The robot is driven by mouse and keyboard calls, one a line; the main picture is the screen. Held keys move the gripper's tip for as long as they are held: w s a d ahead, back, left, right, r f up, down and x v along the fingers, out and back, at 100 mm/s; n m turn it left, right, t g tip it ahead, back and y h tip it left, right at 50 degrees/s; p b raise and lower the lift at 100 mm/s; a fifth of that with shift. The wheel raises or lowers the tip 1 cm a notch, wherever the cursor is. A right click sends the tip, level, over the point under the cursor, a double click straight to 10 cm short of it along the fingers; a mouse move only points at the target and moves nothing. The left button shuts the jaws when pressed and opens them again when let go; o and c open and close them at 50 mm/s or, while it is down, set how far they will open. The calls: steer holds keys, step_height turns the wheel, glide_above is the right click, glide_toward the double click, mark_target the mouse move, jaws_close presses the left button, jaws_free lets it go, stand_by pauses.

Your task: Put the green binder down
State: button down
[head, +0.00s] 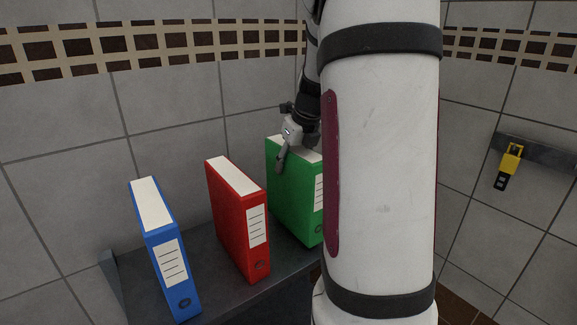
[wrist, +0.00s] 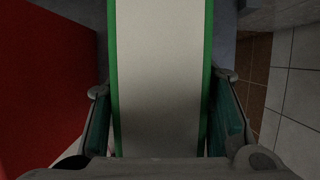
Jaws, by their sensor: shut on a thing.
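The green binder (head: 290,196) stands upright at the right end of the dark shelf in the head view, partly hidden by my arm. I cannot tell whether its bottom touches the shelf. My gripper (head: 283,160) is at its top, with one finger showing on its left side. In the wrist view, the binder's pale top with green edges (wrist: 160,80) runs between my two fingers. My gripper (wrist: 165,95) is shut on the binder across its thickness.
The red binder (head: 232,215) stands left of the green one with a gap between, and shows in the wrist view (wrist: 45,80). A blue binder (head: 165,250) stands further left. The dark shelf (head: 215,288) is against a tiled wall. A yellow tool (head: 511,158) hangs at right.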

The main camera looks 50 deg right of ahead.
steer(key=shift+f, duration=0.85)
steer(key=c, duration=0.8)
jaws_free()
steer(key=shift+f, duration=0.1)
